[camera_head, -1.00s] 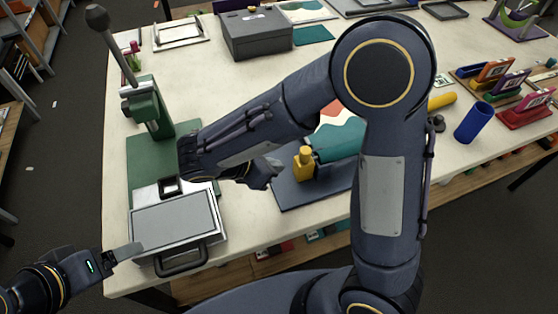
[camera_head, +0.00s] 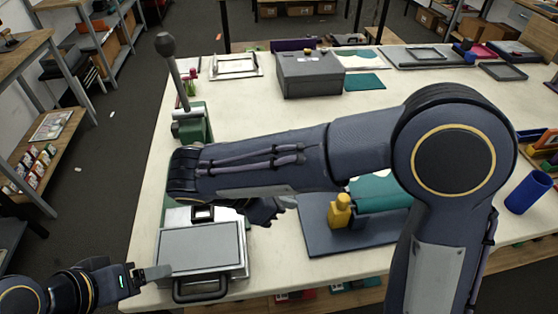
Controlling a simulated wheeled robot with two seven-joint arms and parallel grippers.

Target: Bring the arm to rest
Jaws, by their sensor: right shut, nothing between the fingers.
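My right arm (camera_head: 265,160) comes in from the right and reaches across the white table. My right gripper (camera_head: 272,208) shows partly below the forearm, shut and empty. It is between the grey flat-topped device and the blue-grey board. My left gripper (camera_head: 150,274) is low at the left, beside the table's front left corner. Its fingertips show edge-on, so I cannot tell whether it is open.
The flat-topped device (camera_head: 200,250) with a black handle stands at the front left. The green press (camera_head: 192,122) with a long lever stands behind it. A board (camera_head: 320,235) with a yellow-knobbed tool lies right of it. A grey box (camera_head: 310,74) stands farther back.

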